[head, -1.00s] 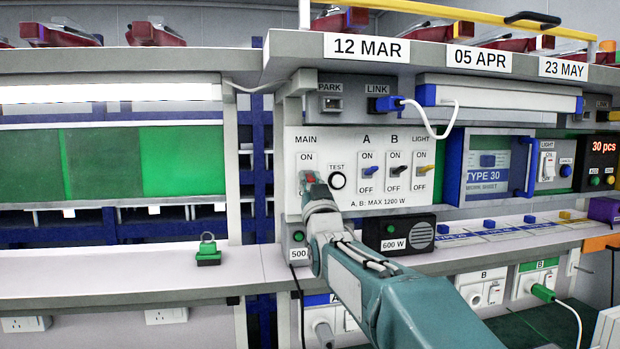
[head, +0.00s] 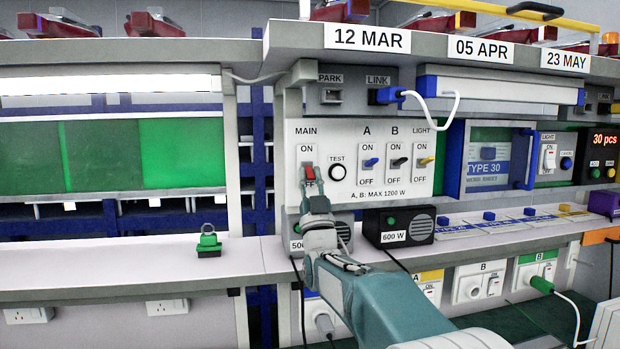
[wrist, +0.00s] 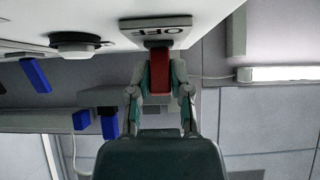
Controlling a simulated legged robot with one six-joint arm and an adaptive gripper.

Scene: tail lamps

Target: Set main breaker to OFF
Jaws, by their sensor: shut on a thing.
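The main breaker is the MAIN plate (head: 306,150) at the left of the white switch panel, with ON printed at its top. Its red lever (head: 309,172) shows just above my gripper (head: 313,192), which covers the plate's lower part. In the wrist view the picture is upside down: the two fingers of my gripper (wrist: 160,85) are shut on the red lever (wrist: 160,78), right by the plate's OFF label (wrist: 158,30). The ON label is out of sight there. I cannot tell exactly how far the lever is tilted.
The round TEST button (head: 338,172) is close to the right of my gripper. Further right are the A (head: 370,162), B (head: 399,162) and LIGHT (head: 427,160) switches. A 600 W black box (head: 398,226) stands on the shelf below. The shelf to the left is mostly clear.

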